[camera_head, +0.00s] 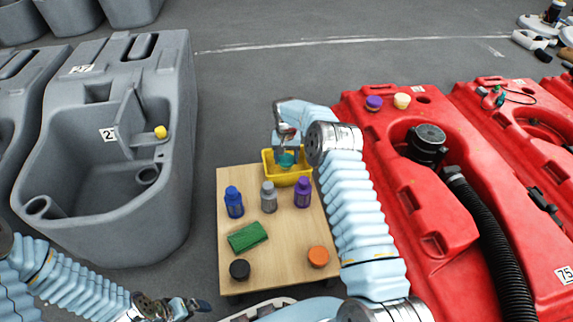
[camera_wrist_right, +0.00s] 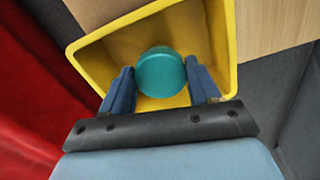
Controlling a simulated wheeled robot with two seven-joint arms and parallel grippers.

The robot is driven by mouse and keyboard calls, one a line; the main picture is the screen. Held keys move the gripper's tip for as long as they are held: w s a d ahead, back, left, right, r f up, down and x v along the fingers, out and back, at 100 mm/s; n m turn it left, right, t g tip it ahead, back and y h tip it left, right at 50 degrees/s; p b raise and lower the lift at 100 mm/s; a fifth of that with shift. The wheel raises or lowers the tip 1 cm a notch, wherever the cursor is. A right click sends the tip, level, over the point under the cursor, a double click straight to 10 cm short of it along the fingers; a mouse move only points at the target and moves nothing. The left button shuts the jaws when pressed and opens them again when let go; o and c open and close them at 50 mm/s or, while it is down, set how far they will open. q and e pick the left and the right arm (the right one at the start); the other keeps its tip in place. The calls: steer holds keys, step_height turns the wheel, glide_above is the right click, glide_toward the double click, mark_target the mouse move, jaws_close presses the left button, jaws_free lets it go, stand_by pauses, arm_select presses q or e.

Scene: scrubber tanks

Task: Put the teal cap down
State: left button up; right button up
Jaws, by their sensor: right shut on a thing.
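The teal cap (camera_head: 286,160) is between the fingers of my right gripper (camera_head: 287,153), over the yellow bin (camera_head: 286,179) at the back of the wooden table. In the right wrist view, the teal cap (camera_wrist_right: 161,72) sits between the two blue fingers of my right gripper (camera_wrist_right: 162,85), with the walls of the yellow bin (camera_wrist_right: 98,62) around it. I cannot tell whether the cap touches the bin's floor. My left gripper (camera_head: 188,306) is at the bottom left, away from the table; its fingertips are too small to read.
The wooden table (camera_head: 280,228) holds a blue bottle (camera_head: 233,202), grey bottle (camera_head: 268,197), purple bottle (camera_head: 302,192), green sponge (camera_head: 247,237), black cap (camera_head: 239,269) and orange cap (camera_head: 318,256). A grey tank (camera_head: 165,200) stands left, a red tank (camera_head: 400,190) right.

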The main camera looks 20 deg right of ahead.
mark_target(286, 160)
steer(key=shift+f, duration=1.6)
steer(key=shift+f+b, duration=0.15)
steer(key=shift+b, duration=0.3)
steer(key=o, duration=1.2)
steer(key=shift+c, duration=0.2)
steer(key=shift+r+p, duration=0.35)
step_height(286, 160, up, 12)
steer(key=p, duration=0.2)
steer(key=shift+f, duration=0.15)
